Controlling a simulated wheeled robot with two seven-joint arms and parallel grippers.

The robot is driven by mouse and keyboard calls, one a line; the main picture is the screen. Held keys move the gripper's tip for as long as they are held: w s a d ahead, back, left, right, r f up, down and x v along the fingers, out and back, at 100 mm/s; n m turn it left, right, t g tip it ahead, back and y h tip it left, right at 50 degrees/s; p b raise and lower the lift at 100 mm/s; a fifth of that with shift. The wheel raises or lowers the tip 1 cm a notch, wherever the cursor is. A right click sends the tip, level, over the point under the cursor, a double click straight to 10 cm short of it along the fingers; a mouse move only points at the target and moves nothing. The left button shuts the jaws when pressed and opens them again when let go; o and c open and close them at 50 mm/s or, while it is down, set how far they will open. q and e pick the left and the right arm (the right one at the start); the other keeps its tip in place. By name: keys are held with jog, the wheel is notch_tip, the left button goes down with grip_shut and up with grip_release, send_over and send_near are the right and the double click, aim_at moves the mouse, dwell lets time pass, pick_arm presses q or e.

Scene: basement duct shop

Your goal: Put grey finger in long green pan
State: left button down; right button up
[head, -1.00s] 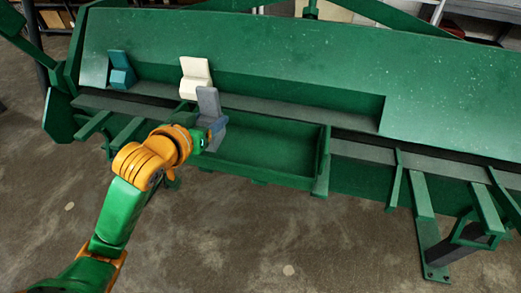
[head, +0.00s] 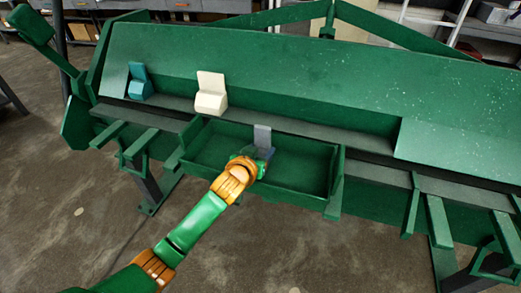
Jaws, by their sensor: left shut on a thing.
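The grey finger (head: 262,137) is upright over the long green pan (head: 312,196), with its lower part inside the pan's outline. My left gripper (head: 259,158) is shut on the grey finger's lower part, near the middle of the pan. My wrist hides the fingertips and part of the finger's base. I cannot tell whether the finger touches the pan floor. The pan is an open tray on the front of the green machine, and the rest of its floor looks empty. My right gripper is not in view.
A cream finger (head: 211,94) and a teal finger (head: 139,82) stand on the machine's ledge, left of the grey one. The machine's sloped green panel (head: 300,70) rises behind. Green support arms (head: 437,222) jut out at right. Concrete floor is open in front.

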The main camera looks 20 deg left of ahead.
pick_arm(q)
jog(key=shift+c, duration=0.8)
grip_release()
jog(key=shift+s+r, duration=0.25)
jog(key=p+v, duration=0.1)
jog(key=v, duration=1)
jog(key=shift+s, duration=0.25)
jog(key=shift+a+r, duration=0.1)
